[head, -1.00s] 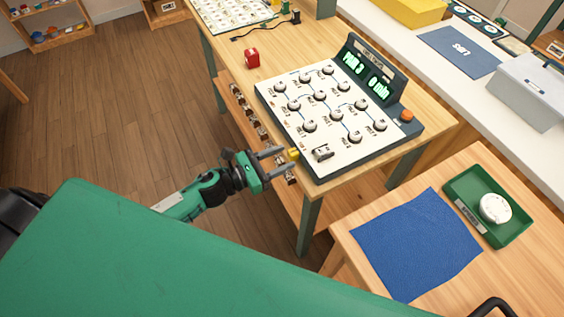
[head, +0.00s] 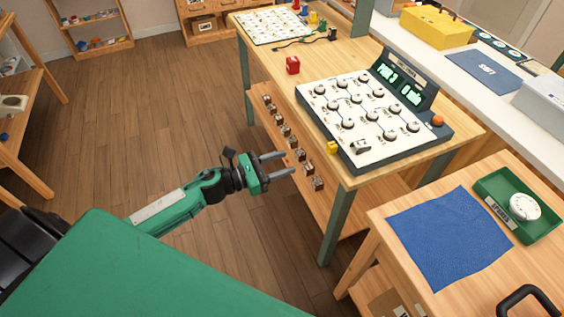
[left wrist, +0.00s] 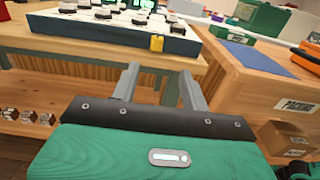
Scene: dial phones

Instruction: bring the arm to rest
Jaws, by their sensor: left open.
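My left gripper (head: 283,164) is open and empty in the head view, held over the floor to the left of the wooden table (head: 452,150). Its two fingers also show in the left wrist view (left wrist: 158,88), pointing at the table's edge. The dial board (head: 362,118) lies on the table, with several dark-capped dials and a raised display with green lettering. My right gripper does not show.
A lower shelf (head: 262,118) with several small parts runs under the table, close to the gripper. At right, a side table holds a blue cloth (head: 450,238) and a green tray (head: 487,187). The wooden floor (head: 150,115) at left is open.

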